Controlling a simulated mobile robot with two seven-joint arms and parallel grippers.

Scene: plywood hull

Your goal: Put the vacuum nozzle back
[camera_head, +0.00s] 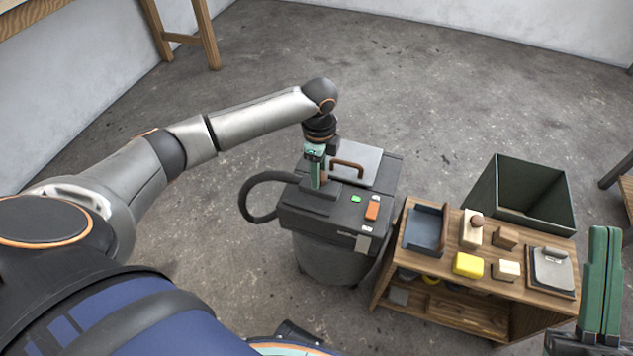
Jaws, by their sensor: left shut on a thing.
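The vacuum (330,252) is a dark grey canister with a boxy top, a brown handle, and green and orange buttons. Its black hose (246,197) loops out on the left side and comes back to the top. The dark, flat vacuum nozzle (311,199) is at the left part of the vacuum's top. My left gripper (318,184) reaches down over it and is shut on it. I cannot tell whether the nozzle sits in its holder. My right gripper (601,285) shows green fingers close together at the lower right, away from the vacuum; its opening is unclear.
A low wooden bench (445,277) stands right of the vacuum, with a blue-grey tray (426,243), a yellow block (468,265), wooden blocks and a metal-topped plate (551,271). A dark green open bin (520,187) stands behind it. The concrete floor behind the vacuum is clear.

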